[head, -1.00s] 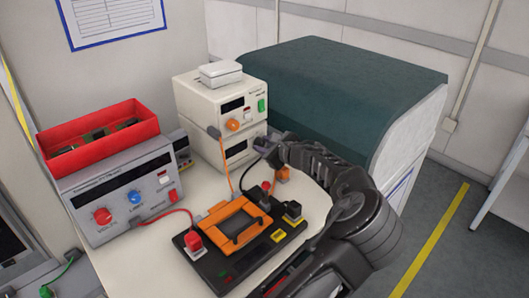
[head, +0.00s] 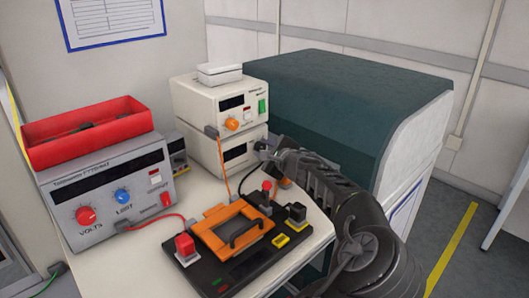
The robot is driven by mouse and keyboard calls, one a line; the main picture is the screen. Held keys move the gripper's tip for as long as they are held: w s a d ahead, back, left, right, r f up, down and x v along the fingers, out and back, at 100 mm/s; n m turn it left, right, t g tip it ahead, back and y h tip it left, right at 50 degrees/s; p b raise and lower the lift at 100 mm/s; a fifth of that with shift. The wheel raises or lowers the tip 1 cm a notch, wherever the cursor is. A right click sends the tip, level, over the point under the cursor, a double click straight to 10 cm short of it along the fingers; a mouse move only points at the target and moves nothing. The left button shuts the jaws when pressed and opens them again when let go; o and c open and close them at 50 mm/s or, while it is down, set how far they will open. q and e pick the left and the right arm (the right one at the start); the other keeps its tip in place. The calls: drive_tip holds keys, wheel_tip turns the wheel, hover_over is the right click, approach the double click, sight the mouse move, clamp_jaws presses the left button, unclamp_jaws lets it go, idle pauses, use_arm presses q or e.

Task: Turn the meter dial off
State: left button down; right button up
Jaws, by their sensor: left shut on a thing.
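Two cream instruments are stacked at the back of the bench. The upper one (head: 200,98) has a dark display, an orange knob (head: 232,124) and a green switch (head: 262,106). The lower one, the meter (head: 209,150), shows a dark display (head: 235,153) on its front. My left gripper (head: 266,149) is at the right part of the meter's front, shut on what appears to be its dial. The fingers hide most of the dial, so its setting cannot be read. My right gripper is out of view.
A grey power supply (head: 68,190) with a red bin (head: 45,153) on top stands at left. A black test fixture (head: 210,268) with an orange clamp frame (head: 207,231) lies in front, joined by leads. A green-topped cabinet (head: 340,95) is behind my arm.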

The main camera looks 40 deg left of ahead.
use_arm(q)
drive_tip(key=c, duration=1.1)
unclamp_jaws()
drive_tip(key=shift+o, duration=0.2)
drive_tip(key=shift+v, duration=3.85)
drive_tip(key=shift+r, duration=0.1)
drive_tip(key=shift+c, duration=0.2)
